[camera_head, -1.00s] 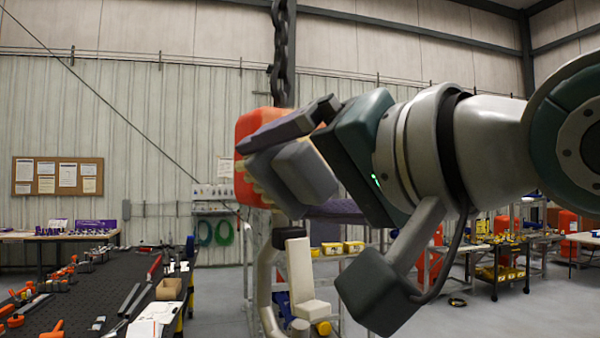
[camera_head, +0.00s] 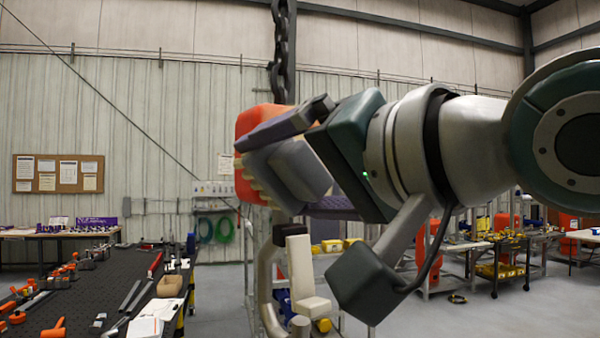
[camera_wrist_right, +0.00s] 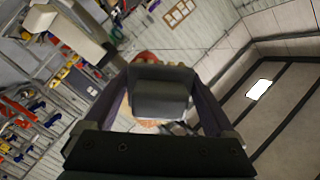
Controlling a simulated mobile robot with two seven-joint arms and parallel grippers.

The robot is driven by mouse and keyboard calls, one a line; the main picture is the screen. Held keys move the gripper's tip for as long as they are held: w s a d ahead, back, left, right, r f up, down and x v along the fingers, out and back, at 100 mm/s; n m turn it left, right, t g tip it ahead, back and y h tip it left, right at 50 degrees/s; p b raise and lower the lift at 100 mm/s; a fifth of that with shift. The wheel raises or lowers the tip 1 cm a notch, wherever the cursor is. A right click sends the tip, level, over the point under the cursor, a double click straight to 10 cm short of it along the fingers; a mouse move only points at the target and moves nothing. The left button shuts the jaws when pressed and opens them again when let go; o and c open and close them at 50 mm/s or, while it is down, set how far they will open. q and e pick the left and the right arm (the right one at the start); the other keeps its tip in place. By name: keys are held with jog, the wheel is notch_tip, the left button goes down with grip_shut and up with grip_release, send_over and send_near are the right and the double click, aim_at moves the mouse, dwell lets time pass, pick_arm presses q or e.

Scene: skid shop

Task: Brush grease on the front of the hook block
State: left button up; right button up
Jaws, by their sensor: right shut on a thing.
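The orange hook block (camera_head: 250,122) hangs from a dark chain (camera_head: 284,50), with a grey hook (camera_head: 265,285) below it. My right gripper (camera_head: 298,165) reaches in from the right, its purple fingers shut on the grey body of a brush (camera_head: 300,168). Cream bristles (camera_head: 249,172) show at the brush's left end, against the block's face in the picture; I cannot tell whether they touch or press. The wrist view shows the grey brush body (camera_wrist_right: 160,95) between the fingers and part of the orange block (camera_wrist_right: 146,57) behind it. My left gripper is not in view.
A dark perforated bench (camera_head: 90,290) with orange-handled tools, papers and a small box (camera_head: 170,286) stands at lower left. Carts and shelves with yellow items (camera_head: 500,270) stand at right. The floor between is mostly open.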

jog(key=shift+w+a, duration=0.35)
jog(key=shift+w, duration=0.15)
jog(key=shift+w+a, duration=0.25)
jog(key=shift+w, duration=0.1)
dwell(0.6)
jog(key=shift+d, duration=0.1)
jog(key=shift+w+d+p, duration=0.3)
jog(key=shift+w+d, duration=0.25)
jog(key=shift+d, duration=0.2)
jog(key=w+d+b, duration=0.1)
jog(key=w+d, duration=0.4)
jog(key=d, duration=0.2)
dwell(0.4)
